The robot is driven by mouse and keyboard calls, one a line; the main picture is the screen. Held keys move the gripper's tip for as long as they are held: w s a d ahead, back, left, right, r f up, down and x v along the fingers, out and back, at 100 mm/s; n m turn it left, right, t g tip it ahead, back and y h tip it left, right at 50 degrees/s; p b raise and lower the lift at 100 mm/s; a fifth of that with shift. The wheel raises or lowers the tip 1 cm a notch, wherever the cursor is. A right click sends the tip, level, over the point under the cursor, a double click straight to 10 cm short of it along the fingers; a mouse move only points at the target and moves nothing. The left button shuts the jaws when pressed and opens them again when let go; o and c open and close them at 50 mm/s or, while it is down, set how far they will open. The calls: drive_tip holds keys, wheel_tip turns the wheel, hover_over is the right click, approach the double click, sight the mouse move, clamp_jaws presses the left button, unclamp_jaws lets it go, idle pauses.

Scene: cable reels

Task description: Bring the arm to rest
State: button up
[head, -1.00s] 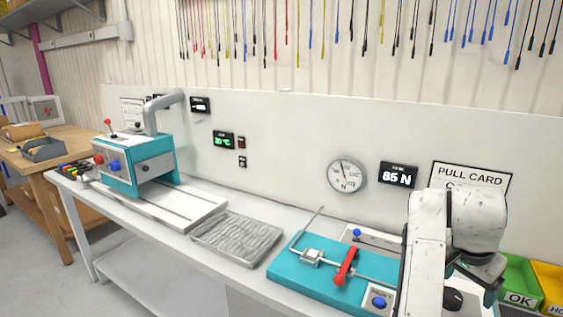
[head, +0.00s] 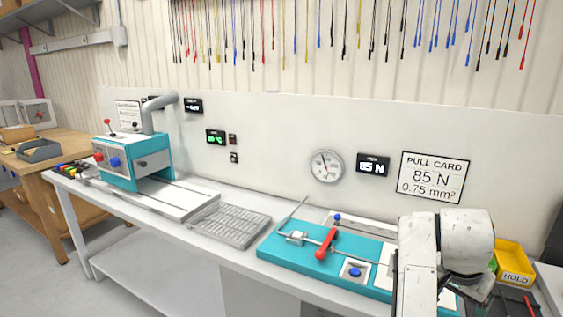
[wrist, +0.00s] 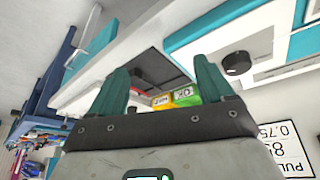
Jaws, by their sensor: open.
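My arm (head: 445,250) stands at the right of the head view, bent at a white joint in front of the bench. My gripper (wrist: 161,65) shows in the wrist view with its two teal fingers wide apart and nothing between them. In the head view the fingers are mostly hidden by the arm. The wrist view is steeply tilted; beyond the fingers are the bench edge and the bins.
The teal pull tester (head: 300,250) with a red lever lies left of my arm. A yellow HOLD bin (head: 515,263) is close on its right. A grey ribbed tray (head: 230,224) and a teal machine (head: 133,160) stand farther left. A pull card (head: 432,177) hangs behind.

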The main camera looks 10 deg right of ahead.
drive_tip(key=s+a+f+n, duration=0.3)
drive_tip(key=s+f+n, duration=0.3)
drive_tip(key=s+f, duration=0.8)
drive_tip(key=s+a+f+n+y, duration=0.2)
drive_tip(key=s+a+f+n, duration=0.1)
drive_tip(key=s, duration=0.5)
drive_tip(key=s+a+f+n+y, duration=0.2)
drive_tip(key=s+a+f+n, duration=0.1)
drive_tip(key=s+a+f, duration=0.2)
drive_tip(key=s+a, duration=0.2)
drive_tip(key=s, duration=0.2)
drive_tip(key=shift+f+g, duration=0.3)
drive_tip(key=shift+g, duration=0.1)
idle(0.9)
